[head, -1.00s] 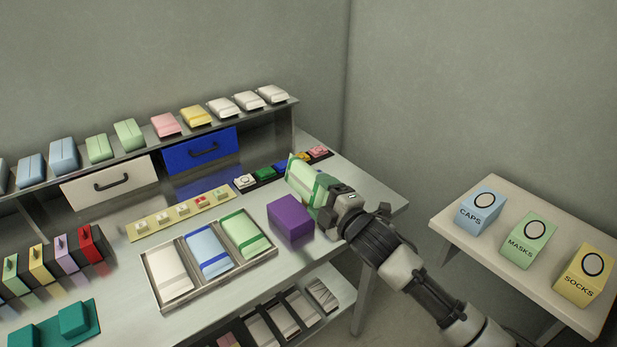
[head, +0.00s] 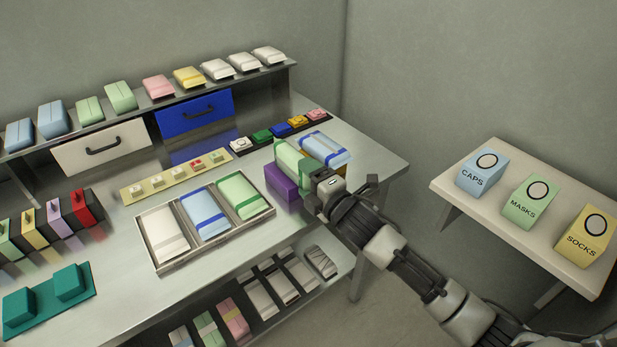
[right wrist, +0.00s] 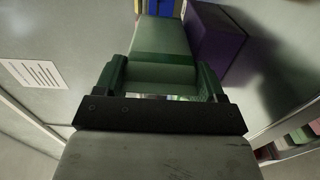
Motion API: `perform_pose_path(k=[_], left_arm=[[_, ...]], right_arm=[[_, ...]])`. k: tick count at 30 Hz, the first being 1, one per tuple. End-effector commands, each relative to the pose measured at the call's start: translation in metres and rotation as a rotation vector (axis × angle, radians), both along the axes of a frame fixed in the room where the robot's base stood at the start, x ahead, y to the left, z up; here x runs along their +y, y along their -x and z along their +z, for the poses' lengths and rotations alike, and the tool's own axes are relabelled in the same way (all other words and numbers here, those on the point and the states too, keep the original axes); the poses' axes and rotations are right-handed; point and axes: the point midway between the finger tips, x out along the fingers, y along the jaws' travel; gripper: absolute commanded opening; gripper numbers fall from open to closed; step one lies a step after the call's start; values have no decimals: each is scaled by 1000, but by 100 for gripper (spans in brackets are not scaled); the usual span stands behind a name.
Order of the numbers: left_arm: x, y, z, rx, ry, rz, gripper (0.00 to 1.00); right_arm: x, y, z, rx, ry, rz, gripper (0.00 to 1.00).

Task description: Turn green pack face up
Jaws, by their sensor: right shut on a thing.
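My right gripper (head: 318,190) is shut on the green pack (head: 291,158), at the right part of the workbench. The pack sits close beside the purple block (head: 280,184) in the head view and hides part of it. The right wrist view shows the pack (right wrist: 162,40) between the two fingers, with the purple block (right wrist: 216,42) to its right. I cannot tell which face of the pack is up, or whether it touches the table or block. My left gripper is not in view.
A blue-banded pack (head: 326,149) is just right of the green pack. A divided tray (head: 157,262) with white, blue and green packs lies to the left. A side table (head: 470,206) with three labelled boxes stands right.

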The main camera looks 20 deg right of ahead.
Motion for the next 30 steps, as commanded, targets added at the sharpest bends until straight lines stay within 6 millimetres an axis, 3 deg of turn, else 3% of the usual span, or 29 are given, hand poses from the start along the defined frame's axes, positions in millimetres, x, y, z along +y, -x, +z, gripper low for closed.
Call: perform_pose_path(k=[28, 29, 30], left_arm=[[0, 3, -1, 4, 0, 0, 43], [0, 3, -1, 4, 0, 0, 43], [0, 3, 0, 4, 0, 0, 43]], right_arm=[[0, 0, -5, -1, 1, 1, 45], [0, 0, -5, -1, 1, 1, 71], [0, 0, -5, -1, 0, 1, 78]])
